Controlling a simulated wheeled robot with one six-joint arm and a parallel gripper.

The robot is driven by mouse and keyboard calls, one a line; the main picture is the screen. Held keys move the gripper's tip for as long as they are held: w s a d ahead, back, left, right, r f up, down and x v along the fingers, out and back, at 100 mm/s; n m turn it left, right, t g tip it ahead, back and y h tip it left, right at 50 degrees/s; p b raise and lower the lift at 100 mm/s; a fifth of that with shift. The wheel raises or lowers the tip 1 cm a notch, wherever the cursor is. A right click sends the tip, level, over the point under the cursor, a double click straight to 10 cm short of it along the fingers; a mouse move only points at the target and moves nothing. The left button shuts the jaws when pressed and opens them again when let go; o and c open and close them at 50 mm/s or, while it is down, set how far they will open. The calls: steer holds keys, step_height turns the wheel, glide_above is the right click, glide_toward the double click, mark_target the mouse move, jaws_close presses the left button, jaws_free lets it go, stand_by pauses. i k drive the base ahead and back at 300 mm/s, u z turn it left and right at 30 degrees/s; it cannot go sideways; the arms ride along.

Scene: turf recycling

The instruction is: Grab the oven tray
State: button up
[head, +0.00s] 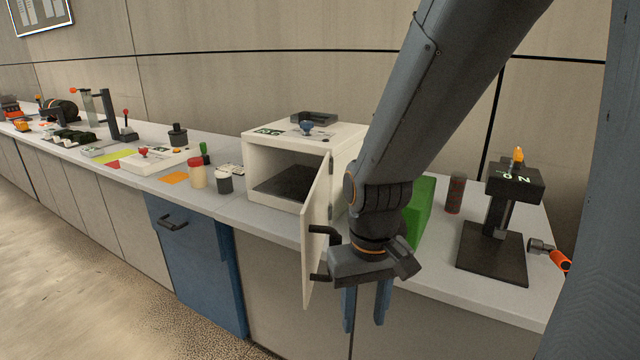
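The white oven (262,152) stands on the counter in the head view, with its door (317,235) swung open toward me. A dark flat surface, apparently the oven tray (285,183), lies inside on the oven floor; its edges are hard to make out. My gripper (366,308) hangs with its blue fingers pointing down, to the right of the open door and in front of the counter edge. The fingers are apart with nothing visible between them. The gripper body is close to the black door handle (322,253); I cannot tell whether they touch.
Left of the oven are a red-lidded jar (197,175) and a dark-lidded white cup (224,182). A green block (420,210) is partly behind my arm. A black press (500,222) stands at the right. A blue cabinet door (200,262) is below the counter.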

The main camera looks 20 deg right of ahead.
mark_target(319, 119)
steer(key=u, duration=1.45)
steer(key=i, duration=1.85)
steer(key=z, duration=2.95)
